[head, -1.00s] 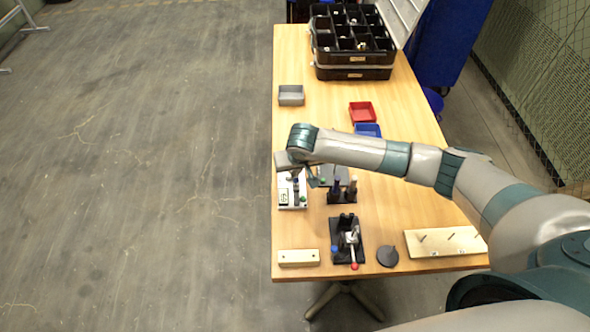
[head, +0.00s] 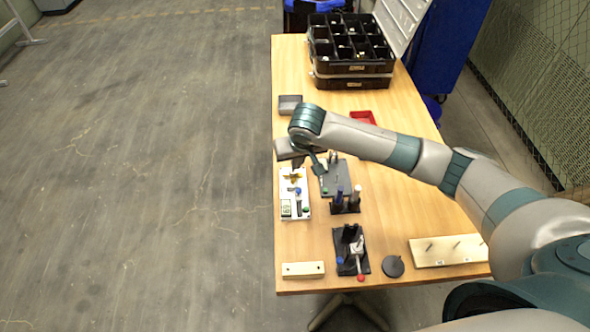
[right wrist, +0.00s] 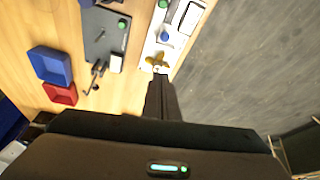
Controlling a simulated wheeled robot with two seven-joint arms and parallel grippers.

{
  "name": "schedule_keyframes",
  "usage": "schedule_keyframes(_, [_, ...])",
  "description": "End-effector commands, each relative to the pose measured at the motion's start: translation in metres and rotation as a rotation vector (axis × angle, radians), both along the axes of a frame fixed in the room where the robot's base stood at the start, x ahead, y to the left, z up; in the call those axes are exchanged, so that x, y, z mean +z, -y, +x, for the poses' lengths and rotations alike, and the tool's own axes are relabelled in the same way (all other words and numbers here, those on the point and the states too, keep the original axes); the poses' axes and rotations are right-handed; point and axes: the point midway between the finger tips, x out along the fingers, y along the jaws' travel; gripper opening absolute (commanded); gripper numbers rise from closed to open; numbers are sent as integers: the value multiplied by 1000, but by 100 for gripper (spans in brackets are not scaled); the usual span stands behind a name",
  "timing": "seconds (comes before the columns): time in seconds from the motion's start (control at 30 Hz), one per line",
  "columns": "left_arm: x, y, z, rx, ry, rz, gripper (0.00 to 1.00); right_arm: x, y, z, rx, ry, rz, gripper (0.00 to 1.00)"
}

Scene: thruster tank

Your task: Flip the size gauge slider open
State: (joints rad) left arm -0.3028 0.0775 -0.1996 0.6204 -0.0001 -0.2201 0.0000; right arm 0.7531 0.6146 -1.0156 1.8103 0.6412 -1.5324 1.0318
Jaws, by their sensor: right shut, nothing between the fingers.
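A white fixture (head: 293,206) stands at the table's left edge, with a blue knob (head: 298,191), a green button (head: 305,209), a small display (head: 286,208) and a brass wing-shaped piece (head: 294,178). I cannot tell for sure which part is the size gauge slider. In the right wrist view the brass piece (right wrist: 160,63) and blue knob (right wrist: 165,37) lie just past the fingertips. My right gripper (right wrist: 160,78) is shut and empty near the brass piece; contact cannot be told. In the head view it (head: 297,162) is above the fixture's far end. My left gripper is not in view.
A grey plate (head: 334,180) with a green knob lies right of the fixture. A black holder (head: 345,206), a black toggle-clamp base (head: 349,248), a wooden block (head: 303,269) and a pegged board (head: 448,250) stand nearer.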

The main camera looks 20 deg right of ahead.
Motion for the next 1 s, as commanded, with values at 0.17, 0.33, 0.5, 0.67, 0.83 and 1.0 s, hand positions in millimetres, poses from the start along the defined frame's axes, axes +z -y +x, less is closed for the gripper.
schedule_keyframes(0.17, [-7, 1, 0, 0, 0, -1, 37, 20, -1, -7, -1, 2, 1, 0])
schedule_keyframes(0.33, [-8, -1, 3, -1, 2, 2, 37, 28, 0, -10, -1, 0, -1, 0])
schedule_keyframes(0.5, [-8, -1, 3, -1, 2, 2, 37, 29, 0, -11, -1, 0, -1, 0])
schedule_keyframes(0.67, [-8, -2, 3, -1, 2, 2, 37, 29, 0, -11, -1, 0, -1, 0])
schedule_keyframes(0.83, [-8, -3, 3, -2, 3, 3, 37, 29, -1, -11, -1, 0, -1, 0])
schedule_keyframes(1.0, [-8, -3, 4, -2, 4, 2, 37, 28, -1, -11, -1, 0, -1, 0])
